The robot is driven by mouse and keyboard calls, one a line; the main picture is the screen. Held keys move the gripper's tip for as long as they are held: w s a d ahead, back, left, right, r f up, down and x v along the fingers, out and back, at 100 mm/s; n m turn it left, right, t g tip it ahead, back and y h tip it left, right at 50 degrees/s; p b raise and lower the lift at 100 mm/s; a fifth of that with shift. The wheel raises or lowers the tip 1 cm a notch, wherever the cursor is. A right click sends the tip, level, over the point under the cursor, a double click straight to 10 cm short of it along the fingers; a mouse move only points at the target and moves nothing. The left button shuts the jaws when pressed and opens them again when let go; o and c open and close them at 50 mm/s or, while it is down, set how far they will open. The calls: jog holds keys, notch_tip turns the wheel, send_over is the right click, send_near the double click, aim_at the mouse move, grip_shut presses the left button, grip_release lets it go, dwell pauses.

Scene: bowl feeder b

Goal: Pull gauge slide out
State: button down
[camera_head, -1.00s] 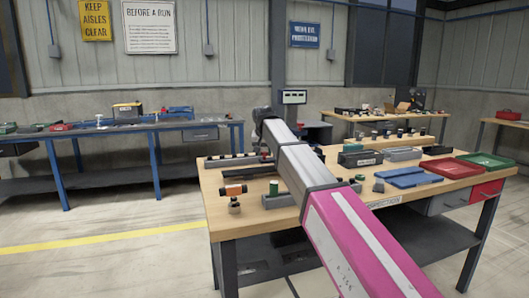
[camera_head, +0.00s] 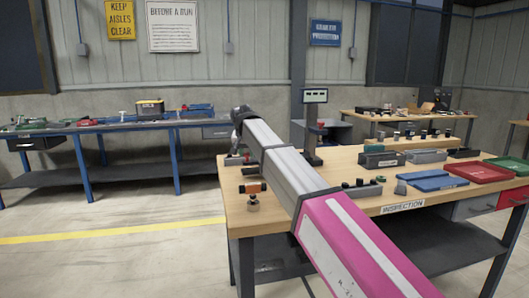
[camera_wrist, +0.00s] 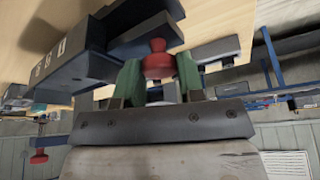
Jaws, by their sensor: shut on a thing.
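In the wrist view a red knob (camera_wrist: 157,62) sits between the two green fingertips of my gripper (camera_wrist: 159,76), which is shut on it. The knob stands against a dark grey block (camera_wrist: 148,30), which looks like the gauge slide. A long dark body with white markings (camera_wrist: 62,62) lies left of it; I take it to be the gauge. How far the slide stands out of it I cannot tell. In the head view my arm reaches over the inspection bench's left end (camera_head: 238,207) and hides most of the gauge and my gripper.
A small orange-and-black piece (camera_head: 252,188) stands near the bench's left edge. A display on a post (camera_head: 314,97) stands behind the arm. Grey blocks, blue plates (camera_head: 440,181), a red tray (camera_head: 480,171) and a green tray (camera_head: 518,164) fill the right side. Floor left of the bench is open.

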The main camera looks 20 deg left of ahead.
jog(key=s+a, duration=0.4)
jog(key=a, duration=0.3)
jog(key=shift+s+a, duration=0.15)
jog(key=shift+s, duration=0.05)
jog(key=c, duration=0.8)
grip_release()
jog(key=shift+s+a, duration=0.1)
jog(key=shift+a, duration=0.05)
jog(key=shift+o, duration=0.2)
jog(key=v, duration=1)
jog(key=shift+s+r, duration=0.2)
jog(key=shift+r, duration=0.15)
